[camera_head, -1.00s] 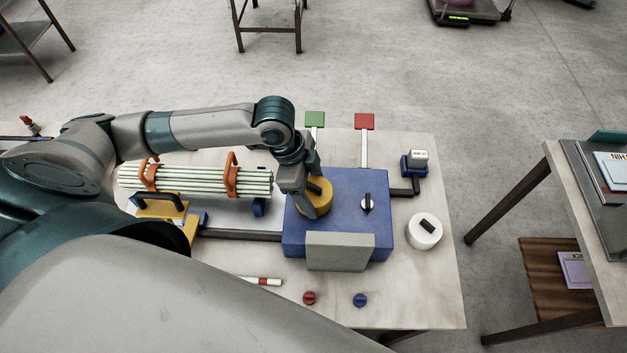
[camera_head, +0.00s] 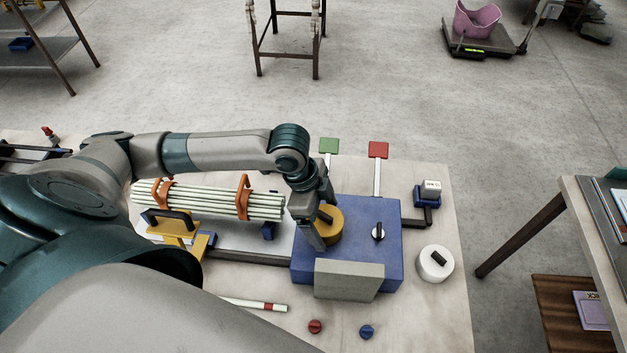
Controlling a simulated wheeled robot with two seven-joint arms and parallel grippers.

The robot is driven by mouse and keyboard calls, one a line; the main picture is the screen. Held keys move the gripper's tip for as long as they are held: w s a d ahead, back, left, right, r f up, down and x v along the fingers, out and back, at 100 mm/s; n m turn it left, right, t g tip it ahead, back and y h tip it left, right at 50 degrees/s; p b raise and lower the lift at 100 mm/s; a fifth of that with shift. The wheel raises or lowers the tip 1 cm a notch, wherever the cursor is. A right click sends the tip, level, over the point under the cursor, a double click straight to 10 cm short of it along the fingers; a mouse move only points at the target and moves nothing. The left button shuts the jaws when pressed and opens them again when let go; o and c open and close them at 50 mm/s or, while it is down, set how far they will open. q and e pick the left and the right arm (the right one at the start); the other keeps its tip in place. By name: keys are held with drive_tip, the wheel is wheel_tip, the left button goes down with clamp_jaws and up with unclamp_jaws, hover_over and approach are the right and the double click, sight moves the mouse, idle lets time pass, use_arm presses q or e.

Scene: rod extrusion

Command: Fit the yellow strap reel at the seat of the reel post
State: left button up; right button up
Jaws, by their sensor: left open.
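The yellow strap reel (camera_head: 333,228) is at the left part of the top of a blue box (camera_head: 355,245). A dark piece (camera_head: 326,214) shows at its top; I cannot tell whether this is the reel post. My left gripper (camera_head: 314,238) is open and points down at the reel's left side, hiding part of it. I cannot tell whether the fingers touch the reel. The reel's underside and any seat beneath it are hidden. My right gripper is not in view.
A black-and-white knob (camera_head: 378,231) stands on the box, with a grey block (camera_head: 349,280) at its front. A white round piece (camera_head: 435,263) lies to the right. Bundled pale rods (camera_head: 208,200) lie left, under my arm. Red (camera_head: 315,326) and blue (camera_head: 366,331) knobs are in front.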

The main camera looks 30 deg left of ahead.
use_arm(q)
drive_tip(key=b+v, duration=0.3)
drive_tip(key=v, duration=1.4)
drive_tip(key=shift+s, duration=0.1)
idle(0.4)
